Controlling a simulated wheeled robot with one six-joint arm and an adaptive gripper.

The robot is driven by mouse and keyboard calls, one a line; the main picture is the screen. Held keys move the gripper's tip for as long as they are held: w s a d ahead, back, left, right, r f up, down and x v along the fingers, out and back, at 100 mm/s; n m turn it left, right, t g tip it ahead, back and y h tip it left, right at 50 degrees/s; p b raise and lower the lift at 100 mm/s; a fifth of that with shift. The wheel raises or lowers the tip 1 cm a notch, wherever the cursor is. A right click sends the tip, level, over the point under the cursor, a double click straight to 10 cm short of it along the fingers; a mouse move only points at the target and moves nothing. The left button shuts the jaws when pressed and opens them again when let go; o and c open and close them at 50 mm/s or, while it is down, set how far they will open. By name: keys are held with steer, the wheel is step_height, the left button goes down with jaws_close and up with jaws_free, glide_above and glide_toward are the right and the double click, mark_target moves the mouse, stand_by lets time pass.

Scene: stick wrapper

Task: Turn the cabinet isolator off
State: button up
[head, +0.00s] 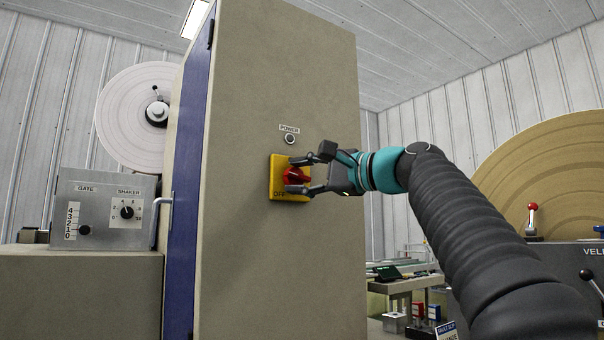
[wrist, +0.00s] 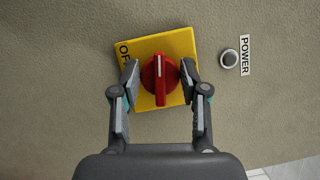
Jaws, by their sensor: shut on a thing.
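The cabinet isolator is a red rotary knob (head: 296,175) on a yellow square plate (head: 277,181) on the side of a tall beige cabinet (head: 262,82). "OFF" is printed at the plate's lower left. In the wrist view the red knob (wrist: 159,88) has a white line running up and down the picture, and the yellow plate (wrist: 150,47) looks slightly tilted. My gripper (head: 311,170) reaches in from the right, its fingers closed around the knob. In the wrist view my gripper (wrist: 160,80) has one finger on each side of the knob.
A round button or lamp (head: 290,139) under a POWER label sits just above the plate. A grey GATE and SHAKER control box (head: 103,210) stands at the left. A blue cabinet door (head: 190,190) with a handle is beside it. A small workbench (head: 403,284) is behind at right.

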steer(key=shift+n+h, duration=0.3)
steer(key=shift+n, duration=0.5)
steer(key=shift+g, duration=0.3)
steer(key=o, duration=1.1)
steer(key=shift+o, duration=0.2)
steer(key=v, duration=1.2)
steer(key=shift+w+n, duration=0.1)
steer(key=shift+n, duration=0.2)
